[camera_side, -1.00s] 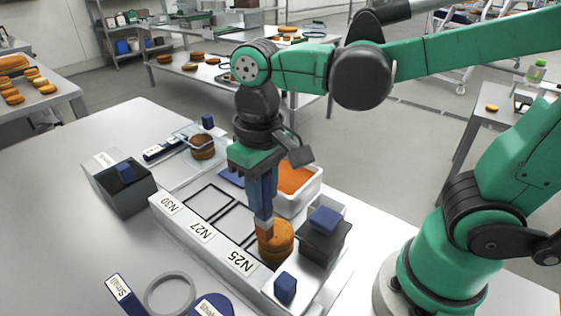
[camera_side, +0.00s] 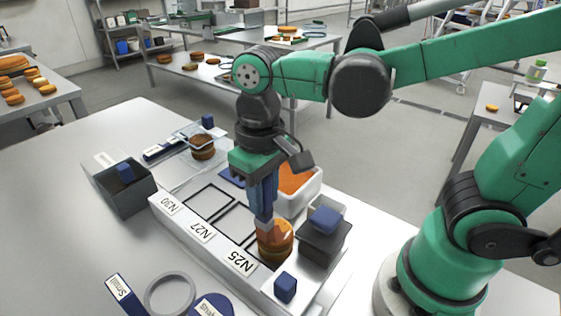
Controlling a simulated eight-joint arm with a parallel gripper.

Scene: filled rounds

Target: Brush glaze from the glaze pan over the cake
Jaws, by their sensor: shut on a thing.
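The round brown cake (camera_side: 276,250) sits in the tray cell labelled N25, at the near end of the white tray (camera_side: 205,247). Its upper part looks glossy orange with a pale patch. My gripper (camera_side: 263,213) points down just above the cake, with its blue fingers together. It is shut on the brush, whose handle is mostly hidden between the fingers. The brush's lower end is at the cake's top, and I cannot tell whether it touches. The glaze pan (camera_side: 309,195) is a white container of orange glaze behind the cake, partly hidden by my gripper.
A dark box with a blue-topped lid (camera_side: 324,222) stands close right of the cake. A blue block (camera_side: 286,288) is in front. The N27 and N30 cells are empty. A grey bin (camera_side: 125,190) and another cake on a clear stand (camera_side: 202,150) are further left.

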